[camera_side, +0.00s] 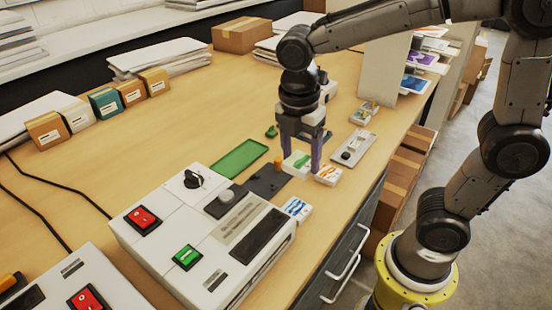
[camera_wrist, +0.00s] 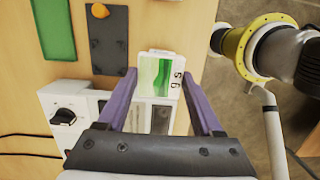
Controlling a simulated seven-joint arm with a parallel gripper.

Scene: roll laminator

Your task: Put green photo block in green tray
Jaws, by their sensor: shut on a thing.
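The green photo block (camera_side: 296,164), white with a green picture on top, is between the fingers of my gripper (camera_side: 303,160). In the wrist view, the block (camera_wrist: 160,73) shows between the two purple fingertips (camera_wrist: 159,78), and my gripper is shut on it. I cannot tell exactly how high it is above the table. The green tray (camera_side: 240,159) lies flat and empty on the table, left of my gripper in the side view. It also shows at the upper left of the wrist view (camera_wrist: 53,28).
A dark plate (camera_side: 266,182) with an orange knob lies between the tray and the block. The white laminator (camera_side: 205,235) stands in front. An orange photo block (camera_side: 328,176) and a blue one (camera_side: 297,208) lie near the table edge. A grey plate (camera_side: 352,149) lies to the right.

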